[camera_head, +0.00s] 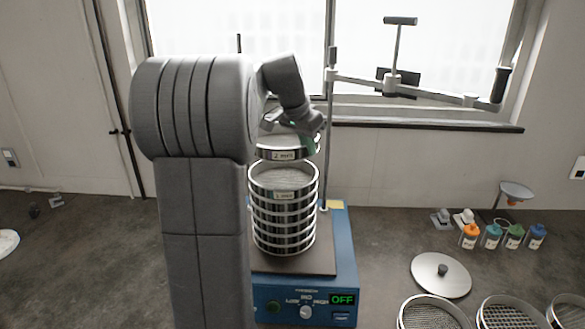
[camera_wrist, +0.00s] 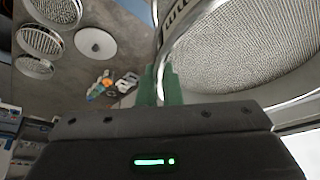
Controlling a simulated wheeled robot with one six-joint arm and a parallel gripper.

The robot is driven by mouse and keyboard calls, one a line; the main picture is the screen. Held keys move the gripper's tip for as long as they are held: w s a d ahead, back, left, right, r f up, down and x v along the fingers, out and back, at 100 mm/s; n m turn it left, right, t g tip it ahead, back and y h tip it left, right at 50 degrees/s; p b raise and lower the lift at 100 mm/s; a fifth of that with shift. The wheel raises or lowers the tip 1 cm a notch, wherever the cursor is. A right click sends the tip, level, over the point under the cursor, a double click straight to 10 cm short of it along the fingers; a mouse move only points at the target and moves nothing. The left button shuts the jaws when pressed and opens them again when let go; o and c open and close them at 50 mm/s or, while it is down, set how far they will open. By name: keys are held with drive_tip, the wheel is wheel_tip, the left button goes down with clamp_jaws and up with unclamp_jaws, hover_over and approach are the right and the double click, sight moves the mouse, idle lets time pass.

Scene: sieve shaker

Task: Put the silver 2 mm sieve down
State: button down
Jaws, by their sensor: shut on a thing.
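The silver 2 mm sieve (camera_head: 281,155) is held in the air just above the sieve stack, tilted slightly, its label facing the head camera. In the wrist view its mesh and rim (camera_wrist: 245,45) fill the upper right. My gripper (camera_wrist: 160,85) is shut on the sieve's rim; green finger pads show against it. In the head view my gripper (camera_head: 310,138) is partly hidden at the sieve's right side. Below is the stack of silver sieves (camera_head: 284,215), its top sieve showing open mesh. A gap shows between the held sieve and the stack.
The stack stands on the blue shaker (camera_head: 345,265), whose display reads OFF. A rod (camera_head: 329,150) with a swung-out clamp arm (camera_head: 430,90) rises behind. A round lid (camera_head: 443,276), loose sieves (camera_head: 430,312) and small bottles (camera_head: 492,237) lie at right.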

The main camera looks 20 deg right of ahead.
drive_tip(key=f, duration=0.2)
drive_tip(key=shift+s+f, duration=0.2)
drive_tip(key=shift+f, duration=0.1)
drive_tip(key=shift+w+f+p, duration=0.1)
drive_tip(key=shift+f+p, duration=0.45)
drive_tip(key=shift+f, duration=1.85)
drive_tip(key=shift+f, duration=0.2)
drive_tip(key=c, duration=1.6)
unclamp_jaws()
drive_tip(key=shift+r, duration=0.25)
drive_tip(key=b+v, duration=0.2)
drive_tip(key=v, duration=1)
drive_tip(key=shift+a, duration=0.1)
